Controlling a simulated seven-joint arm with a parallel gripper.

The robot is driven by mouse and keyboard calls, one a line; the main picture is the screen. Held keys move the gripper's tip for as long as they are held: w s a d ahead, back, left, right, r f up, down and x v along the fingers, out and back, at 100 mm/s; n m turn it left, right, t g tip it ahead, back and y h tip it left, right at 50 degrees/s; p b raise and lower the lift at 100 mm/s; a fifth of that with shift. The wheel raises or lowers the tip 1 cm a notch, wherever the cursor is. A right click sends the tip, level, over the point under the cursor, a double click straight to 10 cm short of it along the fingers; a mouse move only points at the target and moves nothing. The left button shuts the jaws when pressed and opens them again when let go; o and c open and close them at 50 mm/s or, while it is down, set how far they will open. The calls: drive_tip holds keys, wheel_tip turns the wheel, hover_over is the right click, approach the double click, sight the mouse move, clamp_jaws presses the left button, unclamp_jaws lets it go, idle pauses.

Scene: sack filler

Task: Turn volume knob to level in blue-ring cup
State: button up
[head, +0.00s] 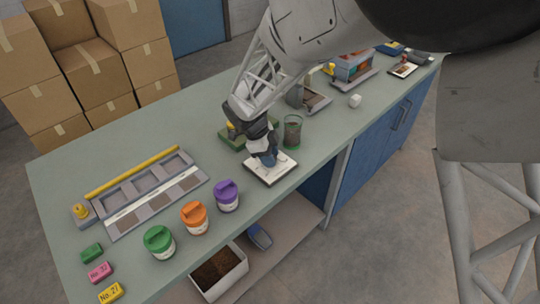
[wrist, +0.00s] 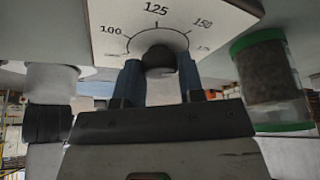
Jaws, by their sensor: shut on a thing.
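The volume knob (wrist: 160,58) is dark and rounded, on a white dial plate (wrist: 110,25) with a printed scale that reads 100, 125, 150 and a partly legible higher mark. My gripper (wrist: 158,80) is shut on the knob, with one blue finger on each side. The knob's pointer is not clear, so I cannot tell its setting. In the head view my gripper (head: 266,158) stands over the dial plate (head: 288,170) and hides the knob. A clear cup with green rings (head: 292,130) and dark contents stands just behind; it also shows in the wrist view (wrist: 268,75). I see no blue ring.
Green, orange and purple lidded jars (head: 194,217) stand along the bench's (head: 130,130) front left. A sectioned tray with a yellow bar (head: 145,190) lies behind them. Numbered blocks (head: 99,272) sit at the left corner. A white bin of soil (head: 218,272) is on the shelf below.

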drive_tip(key=o, duration=0.9)
drive_tip(key=shift+r, duration=0.1)
drive_tip(key=shift+v, duration=3.8)
